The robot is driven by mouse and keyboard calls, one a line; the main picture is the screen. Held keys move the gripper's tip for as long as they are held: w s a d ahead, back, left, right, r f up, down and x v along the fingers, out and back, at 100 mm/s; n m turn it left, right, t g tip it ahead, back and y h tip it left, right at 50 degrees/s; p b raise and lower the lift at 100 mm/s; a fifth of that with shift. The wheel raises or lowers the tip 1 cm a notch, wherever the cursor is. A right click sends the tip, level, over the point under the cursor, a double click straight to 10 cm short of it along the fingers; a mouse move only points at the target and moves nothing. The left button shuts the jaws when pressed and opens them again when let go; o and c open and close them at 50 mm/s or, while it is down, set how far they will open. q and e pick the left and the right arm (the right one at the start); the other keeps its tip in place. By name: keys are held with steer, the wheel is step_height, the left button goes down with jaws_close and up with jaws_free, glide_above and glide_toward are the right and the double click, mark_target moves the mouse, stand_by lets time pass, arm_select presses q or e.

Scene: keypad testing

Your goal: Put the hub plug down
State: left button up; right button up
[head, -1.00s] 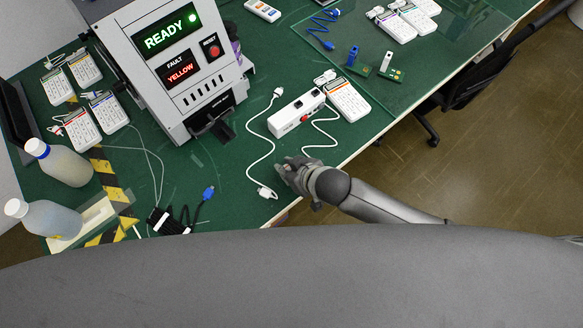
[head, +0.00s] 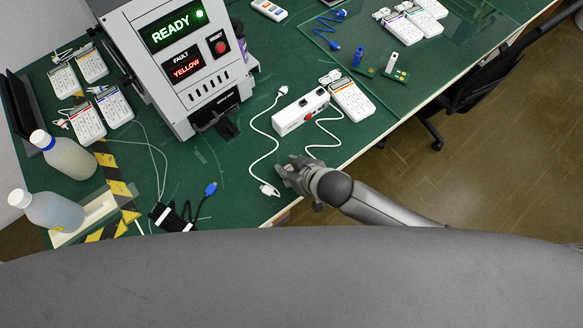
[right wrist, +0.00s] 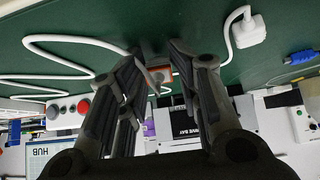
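My right gripper (head: 285,172) is low over the green table near its front edge. In the right wrist view its fingers (right wrist: 158,62) come close together, with a small orange-and-white piece (right wrist: 160,75) in the narrow gap; it appears to be the hub plug, largely hidden by the fingers. A white cord (right wrist: 75,40) reaches the fingers from the side of the white hub (head: 300,112), which has a red button. Another white plug (head: 268,189) lies beside the gripper and also shows in the right wrist view (right wrist: 248,30). My left gripper is not in view.
A grey machine (head: 185,70) with a READY display stands behind. A calculator-like keypad (head: 352,98) lies by the hub. Two bottles (head: 68,157), a blue-ended cable (head: 210,189) and more keypads (head: 87,122) are at left.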

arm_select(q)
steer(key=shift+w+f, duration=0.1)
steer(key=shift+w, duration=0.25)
arm_select(e)
steer(key=shift+s+d+f, duration=0.1)
steer(key=shift+s+f, duration=0.15)
steer(key=shift+f, duration=0.55)
steer(key=shift+r, duration=0.6)
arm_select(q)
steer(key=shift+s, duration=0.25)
arm_select(e)
steer(key=v, duration=1.2)
steer(key=shift+w+r, duration=0.3)
steer(key=shift+r, duration=0.15)
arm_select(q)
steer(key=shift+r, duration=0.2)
arm_select(e)
steer(key=shift+r, duration=0.1)
